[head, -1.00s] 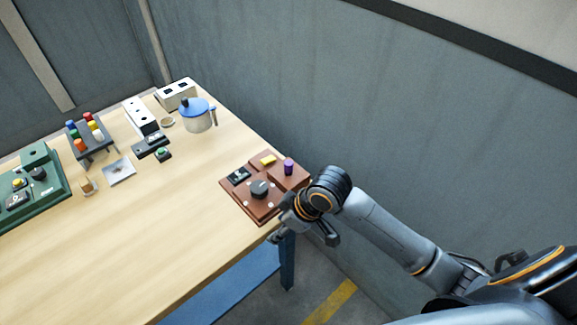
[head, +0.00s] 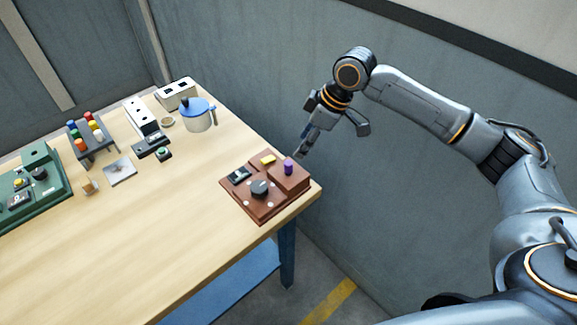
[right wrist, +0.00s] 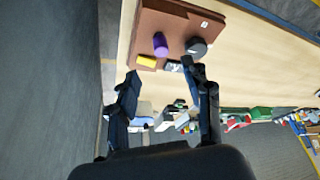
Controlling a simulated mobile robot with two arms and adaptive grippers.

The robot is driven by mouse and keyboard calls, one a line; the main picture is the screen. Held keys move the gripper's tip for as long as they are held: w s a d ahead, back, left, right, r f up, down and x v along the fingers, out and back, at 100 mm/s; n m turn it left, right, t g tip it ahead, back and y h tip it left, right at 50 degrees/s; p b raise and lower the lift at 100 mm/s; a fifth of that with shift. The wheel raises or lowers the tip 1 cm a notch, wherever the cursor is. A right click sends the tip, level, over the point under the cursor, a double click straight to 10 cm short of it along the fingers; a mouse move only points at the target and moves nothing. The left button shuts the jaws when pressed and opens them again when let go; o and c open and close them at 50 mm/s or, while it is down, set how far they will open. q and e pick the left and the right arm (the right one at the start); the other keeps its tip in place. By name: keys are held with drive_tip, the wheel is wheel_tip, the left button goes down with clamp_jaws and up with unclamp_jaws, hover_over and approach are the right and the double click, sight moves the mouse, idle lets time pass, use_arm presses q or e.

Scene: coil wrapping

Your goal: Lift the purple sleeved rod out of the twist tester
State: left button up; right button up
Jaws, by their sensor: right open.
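The twist tester (head: 262,211) is a brown box at the table's right corner, with a black knob, a small dark display and a yellow block on it. The purple sleeved rod (head: 288,168) stands upright in its raised rear part; only its upper part shows. My right gripper (head: 331,143) is open and empty, above and behind the tester, apart from the rod. In the right wrist view, the rod (right wrist: 160,44) and the tester (right wrist: 150,22) lie beyond the open fingers (right wrist: 162,82). My left gripper is out of view.
A blue-lidded pot (head: 197,118), a white box (head: 176,94), a rack with coloured pegs (head: 91,141) and a green device (head: 30,192) stand farther left on the table (head: 170,235). The table's front is clear. A grey wall stands behind my right arm.

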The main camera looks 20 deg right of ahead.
sight(290, 163)
drive_tip(key=p+x, duration=0.1)
drive_tip(key=x, duration=0.4)
drive_tip(key=p+x, duration=0.2)
drive_tip(key=x, duration=0.3)
drive_tip(key=shift+s, duration=0.1)
drive_tip(key=shift+a+f, duration=0.15)
drive_tip(key=shift+f, duration=0.1)
clamp_jaws()
